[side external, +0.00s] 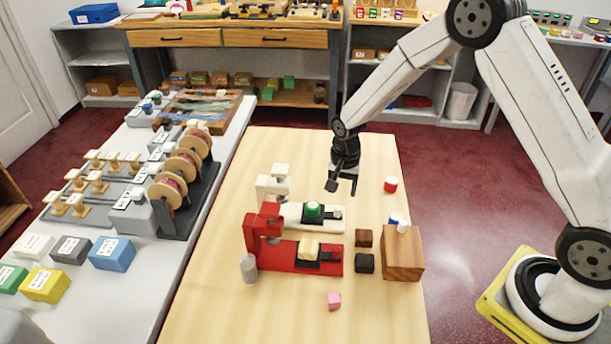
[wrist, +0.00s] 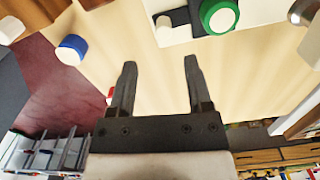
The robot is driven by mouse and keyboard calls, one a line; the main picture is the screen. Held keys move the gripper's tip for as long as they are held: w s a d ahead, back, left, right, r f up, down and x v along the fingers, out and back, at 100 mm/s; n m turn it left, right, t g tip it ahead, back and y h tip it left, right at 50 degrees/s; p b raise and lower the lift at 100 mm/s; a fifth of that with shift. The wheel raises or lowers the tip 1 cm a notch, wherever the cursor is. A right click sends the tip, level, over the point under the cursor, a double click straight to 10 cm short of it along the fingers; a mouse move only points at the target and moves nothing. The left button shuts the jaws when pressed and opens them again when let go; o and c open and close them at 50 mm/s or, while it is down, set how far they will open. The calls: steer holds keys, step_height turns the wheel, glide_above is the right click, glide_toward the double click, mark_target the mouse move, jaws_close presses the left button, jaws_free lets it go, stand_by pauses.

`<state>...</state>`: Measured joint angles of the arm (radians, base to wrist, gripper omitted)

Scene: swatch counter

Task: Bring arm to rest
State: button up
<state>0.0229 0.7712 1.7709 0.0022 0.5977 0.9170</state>
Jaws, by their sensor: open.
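My gripper (side external: 342,186) is open and empty, held above the far part of the light wooden table (side external: 215,290). Its two dark fingers (wrist: 158,85) show apart in the wrist view, with bare table between them. A white stand with a green round piece (side external: 312,209) on it is just in front of and below my gripper. The green piece also shows in the wrist view (wrist: 219,15). A red stand (side external: 285,262) with a cream block (side external: 308,250) on it is nearer the camera.
A grey counter (side external: 150,270) with spools and blocks is left. The table's far end is clear.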

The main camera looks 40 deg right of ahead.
steer(key=shift+r, duration=0.45)
steer(key=shift+s, duration=0.1)
steer(key=shift+s+r, duration=0.1)
steer(key=shift+r, duration=0.15)
steer(key=s+r+n+t, duration=0.1)
steer(key=s+r+n, duration=0.3)
steer(key=s, duration=0.4)
steer(key=s+a+r+n+t, duration=0.1)
steer(key=s+r+n, duration=0.4)
steer(key=s, duration=0.4)
steer(key=shift+s+r+n+t, duration=0.2)
steer(key=shift+r+n+t, duration=0.1)
steer(key=shift+n, duration=0.6)
